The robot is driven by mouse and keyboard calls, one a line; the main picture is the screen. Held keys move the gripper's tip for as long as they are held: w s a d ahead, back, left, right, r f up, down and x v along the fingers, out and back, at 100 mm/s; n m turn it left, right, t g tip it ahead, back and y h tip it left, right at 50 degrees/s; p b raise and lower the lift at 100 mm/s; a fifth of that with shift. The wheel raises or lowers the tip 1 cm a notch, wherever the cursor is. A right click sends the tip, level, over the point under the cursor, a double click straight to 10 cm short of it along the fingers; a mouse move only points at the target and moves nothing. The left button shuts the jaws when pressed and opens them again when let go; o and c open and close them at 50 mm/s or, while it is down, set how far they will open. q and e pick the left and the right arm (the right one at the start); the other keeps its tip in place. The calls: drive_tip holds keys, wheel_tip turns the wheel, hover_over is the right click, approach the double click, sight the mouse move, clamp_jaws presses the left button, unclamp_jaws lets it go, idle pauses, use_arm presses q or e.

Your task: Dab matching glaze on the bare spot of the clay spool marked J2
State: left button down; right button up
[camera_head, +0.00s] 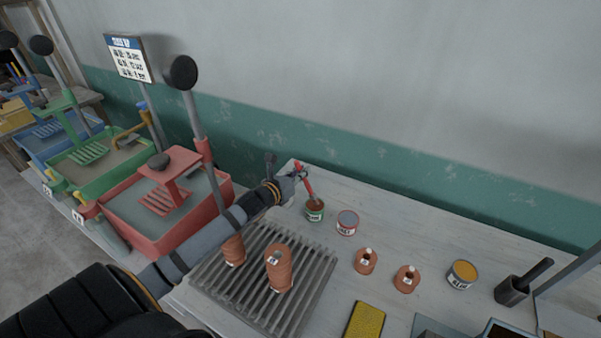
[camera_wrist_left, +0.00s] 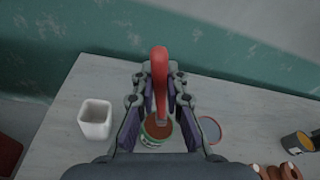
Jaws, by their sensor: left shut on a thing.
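My left gripper (camera_head: 296,174) is shut on a red-handled brush (camera_head: 307,184). The brush also shows between the fingers in the left wrist view (camera_wrist_left: 160,72). It points down at the green-labelled pot (camera_head: 314,212) of brown glaze; I cannot tell whether its tip touches the glaze. My right gripper is out of view.
Two small clay pieces with white tops (camera_head: 366,262) (camera_head: 407,280) stand on the pale table. A yellow sponge (camera_head: 364,320) lies in front. A dark holder (camera_head: 514,291) is at right. A white cup (camera_wrist_left: 95,120) shows in the wrist view. A red basin (camera_head: 165,215) stands left.

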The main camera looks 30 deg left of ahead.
use_arm(q)
drive_tip(key=shift+f, duration=0.15)
drive_tip(key=shift+r+p, duration=2.35)
drive_tip(key=shift+r, duration=1.25)
drive_tip(key=shift+f, duration=0.1)
wheel_tip(320, 180, down, 6)
drive_tip(key=b, duration=0.6)
drive_tip(key=shift+r, duration=0.35)
